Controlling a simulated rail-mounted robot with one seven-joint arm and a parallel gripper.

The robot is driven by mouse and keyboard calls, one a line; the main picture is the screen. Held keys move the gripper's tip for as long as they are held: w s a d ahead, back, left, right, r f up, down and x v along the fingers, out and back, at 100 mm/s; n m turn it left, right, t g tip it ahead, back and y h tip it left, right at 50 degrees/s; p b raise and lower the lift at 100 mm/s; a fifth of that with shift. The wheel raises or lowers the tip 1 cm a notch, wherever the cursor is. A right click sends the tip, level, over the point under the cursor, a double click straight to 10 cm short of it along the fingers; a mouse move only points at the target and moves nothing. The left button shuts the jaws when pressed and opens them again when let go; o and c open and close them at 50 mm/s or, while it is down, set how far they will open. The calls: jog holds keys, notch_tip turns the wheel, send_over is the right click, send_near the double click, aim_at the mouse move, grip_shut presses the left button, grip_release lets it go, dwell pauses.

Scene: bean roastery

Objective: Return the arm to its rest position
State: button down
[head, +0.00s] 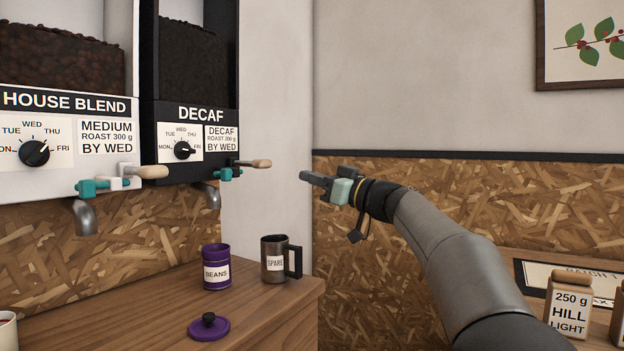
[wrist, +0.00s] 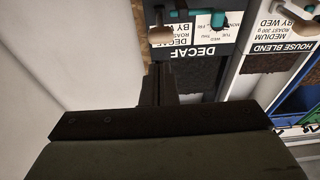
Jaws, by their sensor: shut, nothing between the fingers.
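My gripper (head: 318,180) is at the end of my arm, which reaches in from the lower right in the head view. It is raised in the air in front of the wall, to the right of the DECAF dispenser (head: 183,145) and apart from its lever handle (head: 255,163). In the wrist view my gripper's fingers (wrist: 160,85) are close together with nothing between them. The DECAF dispenser also shows upside down there (wrist: 207,50).
The HOUSE BLEND dispenser (head: 68,103) hangs at the left. On the counter (head: 262,310) stand an open purple BEANS canister (head: 216,272) and a dark SPARE mug (head: 273,262); a purple lid (head: 209,329) lies in front. A HILL LIGHT bag (head: 569,307) stands at the lower right.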

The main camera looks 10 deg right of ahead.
jog(key=s+a+f+m+g+h+p, duration=0.55)
jog(key=s+a+f+g+p, duration=0.4)
jog(key=s+a+p, duration=0.55)
jog(key=s+d+f+m+g+h+p, duration=0.1)
jog(key=s+d+f+h+p, duration=0.1)
jog(key=s, duration=0.6)
jog(key=s+d+f+m+g+h+p, duration=0.1)
jog(key=s+d+f+g+h+p, duration=0.1)
jog(key=s+d+p, duration=0.3)
jog(key=s+d+f+m+g+h+p, duration=0.1)
jog(key=s+d+f+g+h+p, duration=0.1)
jog(key=s+p, duration=0.5)
jog(key=s+d+f+h, duration=0.1)
jog(key=s+f+h, duration=0.1)
jog(key=s, duration=0.3)
jog(key=shift+d+f, duration=0.2)
jog(key=shift+w, duration=0.1)
